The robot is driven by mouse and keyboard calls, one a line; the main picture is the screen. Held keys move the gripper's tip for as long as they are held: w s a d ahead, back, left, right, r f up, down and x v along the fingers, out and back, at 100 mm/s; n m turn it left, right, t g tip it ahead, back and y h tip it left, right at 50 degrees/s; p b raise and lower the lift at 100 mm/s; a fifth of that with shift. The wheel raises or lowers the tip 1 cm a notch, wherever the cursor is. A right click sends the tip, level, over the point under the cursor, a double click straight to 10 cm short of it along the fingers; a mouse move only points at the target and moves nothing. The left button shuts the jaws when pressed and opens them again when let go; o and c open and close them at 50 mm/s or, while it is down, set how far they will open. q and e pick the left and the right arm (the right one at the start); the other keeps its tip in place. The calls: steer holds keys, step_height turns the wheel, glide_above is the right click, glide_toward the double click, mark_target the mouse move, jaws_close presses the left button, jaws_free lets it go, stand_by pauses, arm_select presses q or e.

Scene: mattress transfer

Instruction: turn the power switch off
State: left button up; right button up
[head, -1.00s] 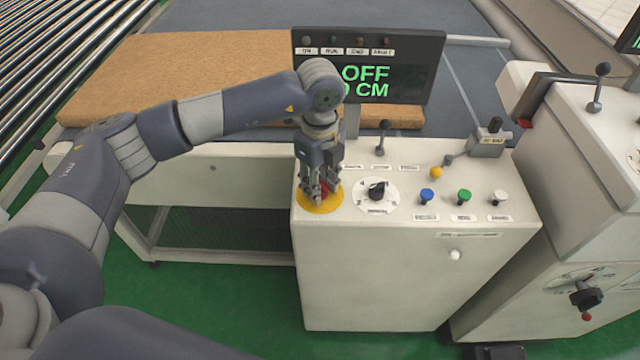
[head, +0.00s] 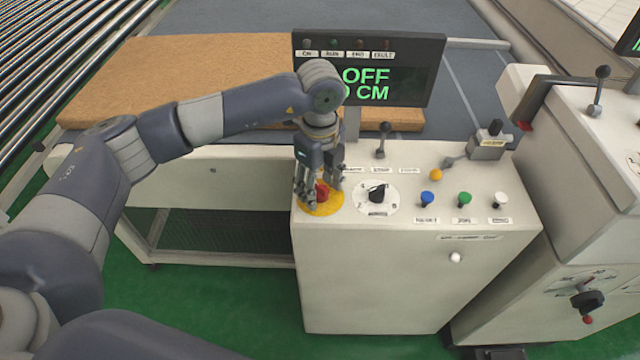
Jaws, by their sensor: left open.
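A red knob (head: 322,191) sits on a round yellow plate (head: 322,208) at the left of the control console's top. My left gripper (head: 320,194) points down over it, with its fingers open and spread around the knob; I cannot tell whether they touch it. A black rotary switch (head: 377,192) sits on a white dial plate just right of it. The display (head: 370,72) behind reads "OFF" in green above a partly hidden "CM" line. No labels can be read well enough to name the power switch. My right gripper is out of view.
The console (head: 385,265) also carries blue (head: 427,198), green (head: 464,197) and white (head: 500,198) buttons, a yellow knob (head: 436,175) and a black lever (head: 382,140). A tan mattress (head: 190,75) lies behind. A second machine (head: 590,170) stands at the right.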

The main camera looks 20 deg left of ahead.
mark_target(320, 186)
arm_select(q)
step_height(320, 186, up, 12)
stand_by(0.4)
steer(key=shift+f, duration=0.15)
